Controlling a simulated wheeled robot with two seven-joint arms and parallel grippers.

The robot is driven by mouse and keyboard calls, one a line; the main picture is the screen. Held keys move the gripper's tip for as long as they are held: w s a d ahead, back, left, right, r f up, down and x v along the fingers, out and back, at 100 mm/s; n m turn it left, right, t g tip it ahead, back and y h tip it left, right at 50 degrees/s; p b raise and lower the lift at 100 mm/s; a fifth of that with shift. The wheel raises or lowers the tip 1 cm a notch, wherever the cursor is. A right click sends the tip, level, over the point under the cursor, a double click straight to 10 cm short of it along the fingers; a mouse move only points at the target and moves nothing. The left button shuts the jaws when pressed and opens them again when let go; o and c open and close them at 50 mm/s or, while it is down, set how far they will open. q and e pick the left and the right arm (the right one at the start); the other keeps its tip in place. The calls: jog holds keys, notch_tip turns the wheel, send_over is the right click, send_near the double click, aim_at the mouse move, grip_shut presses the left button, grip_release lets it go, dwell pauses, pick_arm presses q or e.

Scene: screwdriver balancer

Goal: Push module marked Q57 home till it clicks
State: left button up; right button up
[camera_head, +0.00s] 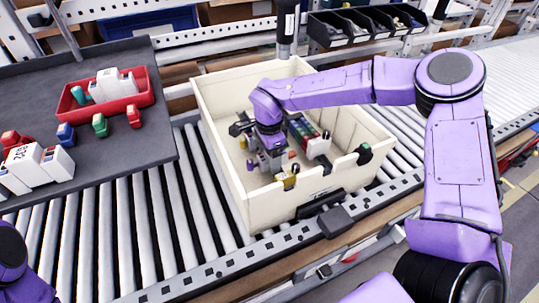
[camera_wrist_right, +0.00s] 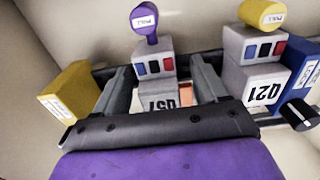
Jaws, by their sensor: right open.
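The module marked Q57 (camera_wrist_right: 157,88) is a grey block with blue and red squares and a purple PULL knob (camera_wrist_right: 145,20). It stands in a dark rail, its label partly hidden by my gripper body. My right gripper (camera_wrist_right: 161,72) is open, with one finger on each side of Q57; I cannot tell whether they touch it. In the head view my right gripper (camera_head: 265,150) reaches down into the cream crate (camera_head: 225,160) and hides much of the module row. Whether Q57 is fully seated cannot be told. Only a piece of my left arm shows, without its gripper.
A grey Q21 module (camera_wrist_right: 255,75) with a yellow knob stands right of Q57, a blue block beside it. A yellow block (camera_wrist_right: 68,92) is on the left. The crate sits on rollers (camera_head: 150,230); a dark tray (camera_head: 150,130) holds loose modules and a red bin (camera_head: 105,103).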

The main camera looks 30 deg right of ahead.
notch_tip(320, 180, up, 10)
jog(key=shift+r, duration=0.25)
notch_tip(320, 180, up, 12)
jog(key=p, duration=1.2)
jog(key=shift+p, duration=0.4)
